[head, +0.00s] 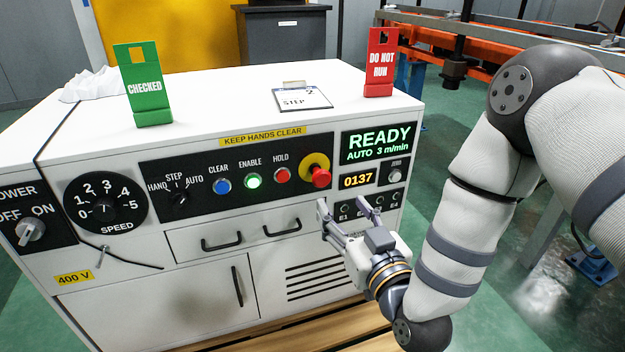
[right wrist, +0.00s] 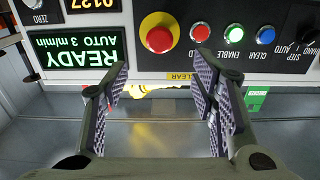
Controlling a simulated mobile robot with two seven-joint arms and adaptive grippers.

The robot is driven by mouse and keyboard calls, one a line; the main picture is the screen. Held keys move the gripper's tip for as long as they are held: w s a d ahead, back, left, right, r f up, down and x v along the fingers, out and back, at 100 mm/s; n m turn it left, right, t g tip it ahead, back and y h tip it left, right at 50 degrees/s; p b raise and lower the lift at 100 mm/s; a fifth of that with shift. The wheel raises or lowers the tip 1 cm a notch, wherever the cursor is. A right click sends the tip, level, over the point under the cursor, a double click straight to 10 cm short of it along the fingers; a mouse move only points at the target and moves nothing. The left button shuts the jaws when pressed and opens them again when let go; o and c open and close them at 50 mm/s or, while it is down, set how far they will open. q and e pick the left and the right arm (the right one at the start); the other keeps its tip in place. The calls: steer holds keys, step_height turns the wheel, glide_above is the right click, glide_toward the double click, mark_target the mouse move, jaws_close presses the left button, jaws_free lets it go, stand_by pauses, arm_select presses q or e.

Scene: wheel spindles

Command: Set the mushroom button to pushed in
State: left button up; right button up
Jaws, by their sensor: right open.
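The mushroom button (head: 320,178) is a red round head on a yellow round plate (head: 313,161), at the right end of the black control panel on the white machine. Its head stands out from the plate. My right gripper (head: 343,208) is open and empty, just below and in front of the button, apart from it. In the right wrist view, which is upside down, the button (right wrist: 158,39) appears beyond the open fingers (right wrist: 160,75), roughly centred between them. My left gripper is not in view.
Red (head: 283,175), lit green (head: 253,181) and blue (head: 222,186) buttons sit left of the mushroom button. A READY display (head: 379,144) is to its right. Drawer handles (head: 282,228) project below. Green (head: 146,88) and red (head: 381,62) signs and a clipboard (head: 303,98) stand or lie on top.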

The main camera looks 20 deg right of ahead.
mark_target(323, 179)
steer(key=w+b, duration=0.2)
steer(key=w, duration=0.8)
steer(key=shift+w+a, duration=0.15)
steer(key=shift+w, duration=0.05)
jaws_close()
steer(key=shift+w+r, duration=0.15)
steer(key=shift+r, duration=0.05)
steer(key=shift+w+p, duration=0.35)
steer(key=shift+p, duration=0.1)
steer(key=shift+w+f, duration=0.1)
steer(key=shift+f, duration=0.05)
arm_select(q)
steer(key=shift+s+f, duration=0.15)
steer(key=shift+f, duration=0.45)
arm_select(e)
jaws_free()
